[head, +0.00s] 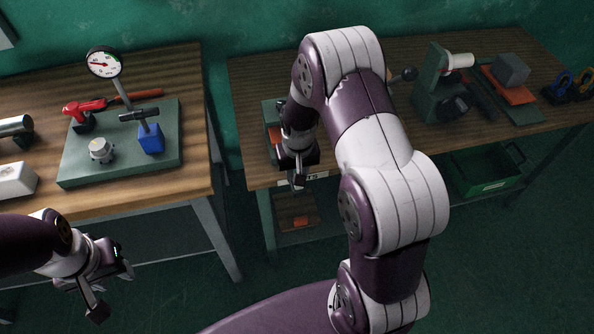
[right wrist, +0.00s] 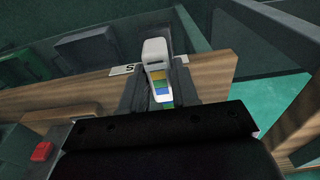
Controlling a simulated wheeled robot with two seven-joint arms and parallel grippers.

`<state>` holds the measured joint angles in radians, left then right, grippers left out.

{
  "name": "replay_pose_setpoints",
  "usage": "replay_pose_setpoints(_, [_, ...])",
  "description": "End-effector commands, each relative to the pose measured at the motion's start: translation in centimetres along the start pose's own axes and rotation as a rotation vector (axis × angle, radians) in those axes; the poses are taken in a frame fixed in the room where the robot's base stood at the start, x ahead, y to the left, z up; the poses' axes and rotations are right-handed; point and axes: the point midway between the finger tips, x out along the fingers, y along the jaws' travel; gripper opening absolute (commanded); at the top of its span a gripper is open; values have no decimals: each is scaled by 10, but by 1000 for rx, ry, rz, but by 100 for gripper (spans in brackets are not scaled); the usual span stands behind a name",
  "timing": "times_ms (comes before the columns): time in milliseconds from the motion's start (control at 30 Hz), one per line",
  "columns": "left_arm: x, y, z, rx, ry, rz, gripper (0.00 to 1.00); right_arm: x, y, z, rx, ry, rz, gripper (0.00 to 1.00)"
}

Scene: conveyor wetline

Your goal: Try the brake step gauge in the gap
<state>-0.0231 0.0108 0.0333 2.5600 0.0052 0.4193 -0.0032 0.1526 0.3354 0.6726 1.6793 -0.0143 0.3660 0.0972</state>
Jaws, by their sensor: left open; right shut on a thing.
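My right gripper (head: 297,172) is over the front edge of the right bench in the head view, largely hidden by its own arm. In the right wrist view its two dark fingers (right wrist: 160,95) are shut on a slim white piece with yellow, green and blue bands (right wrist: 154,58), which looks like the step gauge. The gauge is too hidden to make out in the head view. My left gripper (head: 112,288) is open and empty, low at the left, in front of the left bench. I cannot pick out the gap for certain in either view.
The left bench (head: 200,150) carries a green plate (head: 80,172) with a dial gauge (head: 105,63), a red tool (head: 85,107) and a blue block (head: 151,138). The right bench holds a green machine (head: 430,85) and a grey block (head: 510,69). A green bin (head: 485,170) stands below.

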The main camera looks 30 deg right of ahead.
Motion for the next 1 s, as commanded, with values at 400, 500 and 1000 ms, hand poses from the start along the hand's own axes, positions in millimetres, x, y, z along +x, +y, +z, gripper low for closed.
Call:
replay_pose_setpoints(400, [-4, 0, 0, 0, 0, 0, 43, -1, 0, 0, 0, -1, 0, 0])
replay_pose_setpoints(500, [-4, 0, 0, 0, 0, 0, 43, 0, 0, 0, 0, -1, 0, 0])
replay_pose_setpoints(1000, [-3, 0, 0, 0, 0, 0, 43, 1, 0, -10, 0, 0, 0, 0])
